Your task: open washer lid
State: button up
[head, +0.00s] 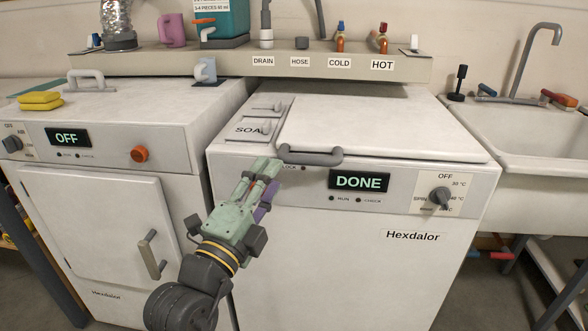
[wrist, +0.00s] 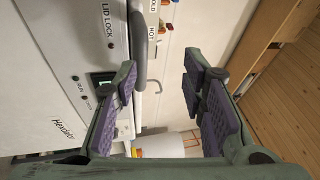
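The washer (head: 340,260) is the white machine on the right, with a lit DONE display. Its white lid (head: 385,125) lies flat and closed on top. A grey bar handle (head: 312,158) sits at the lid's front left edge. My gripper (head: 265,172) is just left of and slightly below the handle's left end, in front of the washer's panel. In the wrist view, my gripper (wrist: 160,78) has its purple-padded fingers wide apart with nothing between them. The dark handle (wrist: 142,42) shows there beyond the left fingertip; I see no contact.
A dryer (head: 95,215) reading OFF stands at left, with yellow sponges (head: 40,100) on top. A shelf (head: 250,63) with taps and bottles runs behind the lid. A sink (head: 530,140) is at right. The soap drawer lids (head: 258,120) lie left of the washer lid.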

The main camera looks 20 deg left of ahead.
aim_at(305, 163)
jog(key=w+d+p, duration=0.1)
jog(key=w, duration=0.2)
jog(key=w+d+m+h+p, duration=0.1)
jog(key=w, duration=0.2)
jog(key=w+d+m+g+h+p, duration=0.1)
jog(key=w, duration=0.2)
jog(key=shift+w+d+f+p, duration=0.1)
jog(key=shift+w+f+p, duration=0.1)
jog(key=shift+p, duration=0.1)
jog(key=shift+w, duration=0.7)
jog(key=shift+c, duration=0.3)
grip_shut()
